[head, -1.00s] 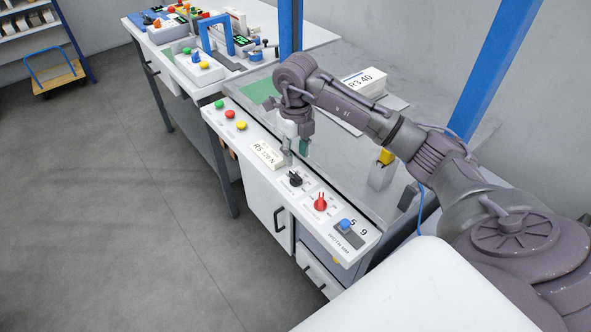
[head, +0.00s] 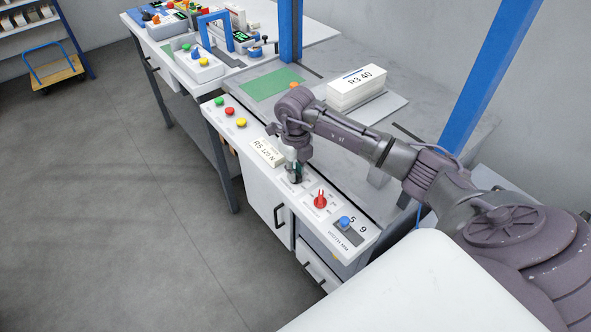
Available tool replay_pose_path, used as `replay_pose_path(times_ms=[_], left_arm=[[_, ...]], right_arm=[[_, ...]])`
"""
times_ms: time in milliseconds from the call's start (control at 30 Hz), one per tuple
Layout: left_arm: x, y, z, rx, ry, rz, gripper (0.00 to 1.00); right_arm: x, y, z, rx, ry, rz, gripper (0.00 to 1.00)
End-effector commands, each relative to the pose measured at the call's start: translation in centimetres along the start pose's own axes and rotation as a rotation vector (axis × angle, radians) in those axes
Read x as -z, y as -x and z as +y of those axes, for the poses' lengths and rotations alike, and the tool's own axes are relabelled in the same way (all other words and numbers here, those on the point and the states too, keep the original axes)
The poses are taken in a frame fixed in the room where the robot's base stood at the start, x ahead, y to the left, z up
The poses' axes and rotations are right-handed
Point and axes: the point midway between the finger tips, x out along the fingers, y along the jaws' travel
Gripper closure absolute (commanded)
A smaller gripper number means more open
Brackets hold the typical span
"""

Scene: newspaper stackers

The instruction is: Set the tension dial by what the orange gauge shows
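A white sloped control panel (head: 262,182) runs along the bench front. My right gripper (head: 295,176) points down over it, where the black knob stood, and hides most or all of that knob. I cannot tell whether its fingers are open or shut, or whether they touch the knob. A red knob (head: 320,200) is just to the right of the gripper. A display plate reading about "RS 120 N" (head: 267,153) is to its left. A small orange thing (head: 294,85) shows behind my arm; I cannot tell whether it is a gauge. My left gripper is out of view.
Green (head: 219,101), red (head: 230,112) and yellow (head: 241,122) buttons line the panel's left end. A blue knob (head: 344,222) is at its right end. A white stack marked "R3 40" (head: 355,88) lies behind my arm. A blue post (head: 491,75) rises at right.

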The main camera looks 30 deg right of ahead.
Motion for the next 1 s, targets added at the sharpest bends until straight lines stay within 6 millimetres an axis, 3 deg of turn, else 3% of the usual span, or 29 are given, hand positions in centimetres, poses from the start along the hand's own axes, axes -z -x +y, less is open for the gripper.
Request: replay_pose_path(times_ms=[67, 567, 1000], left_arm=[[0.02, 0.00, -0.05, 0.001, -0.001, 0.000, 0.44], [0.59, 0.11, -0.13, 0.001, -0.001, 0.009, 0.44], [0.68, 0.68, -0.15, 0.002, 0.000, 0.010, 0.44]], right_arm=[[-0.01, 0.03, 0.01, 0.000, 0.000, 0.000, 1.00], [-0.03, 0.11, -0.01, 0.000, -0.073, 0.000, 1.00], [0.00, 0.15, -0.06, 0.001, -0.433, 0.000, 1.00]])
